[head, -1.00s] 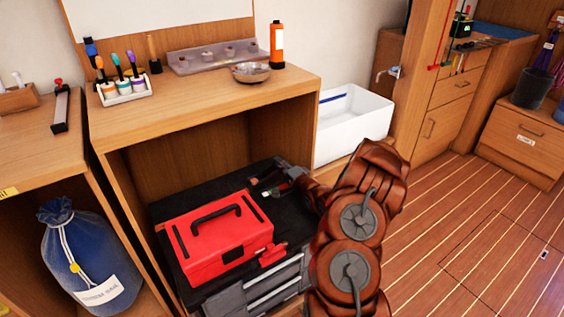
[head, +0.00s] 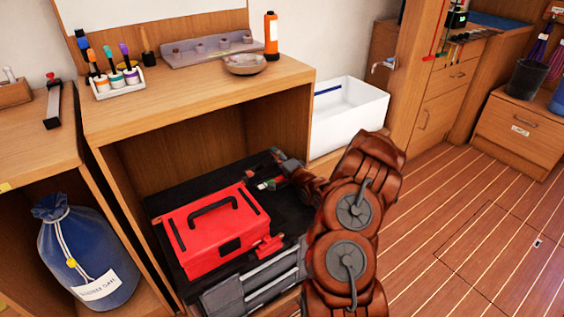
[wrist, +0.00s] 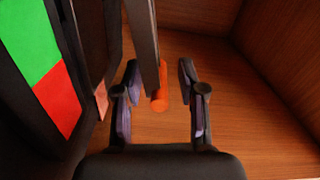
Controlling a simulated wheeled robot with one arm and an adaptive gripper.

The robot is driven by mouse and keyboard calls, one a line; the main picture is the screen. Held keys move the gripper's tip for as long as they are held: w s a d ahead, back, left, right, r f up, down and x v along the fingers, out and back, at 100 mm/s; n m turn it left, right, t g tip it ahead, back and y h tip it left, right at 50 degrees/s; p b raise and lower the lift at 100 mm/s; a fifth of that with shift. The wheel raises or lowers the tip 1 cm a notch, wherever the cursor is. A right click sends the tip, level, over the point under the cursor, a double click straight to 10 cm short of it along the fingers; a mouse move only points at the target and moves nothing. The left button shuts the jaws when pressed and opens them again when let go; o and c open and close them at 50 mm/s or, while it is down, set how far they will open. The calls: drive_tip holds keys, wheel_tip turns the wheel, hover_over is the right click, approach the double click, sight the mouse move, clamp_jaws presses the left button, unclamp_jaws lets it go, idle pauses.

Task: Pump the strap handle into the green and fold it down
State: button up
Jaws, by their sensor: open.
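In the wrist view, a dark bar with an orange tip (wrist: 159,100), likely the strap handle, reaches down between the fingers of my gripper (wrist: 160,95). The fingers are open, one on each side of the tip, with gaps showing. A green (wrist: 28,38) and red (wrist: 58,100) band lies on a dark part at the left. In the head view, my gripper (head: 277,166) is low inside the wooden cabinet, beside a small green patch (head: 268,184). The handle is too small to make out there.
A red toolbox (head: 190,245) sits on a black surface left of my gripper. The cabinet's wooden walls and top (head: 200,85) surround the space. A white bin (head: 350,112) stands right, a blue sack (head: 88,245) left. Open floor lies at the right.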

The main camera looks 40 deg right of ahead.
drive_tip(key=s, duration=1.1)
drive_tip(key=shift+s+a, duration=0.1)
drive_tip(key=shift+s, duration=0.3)
drive_tip(key=shift+w, duration=0.1)
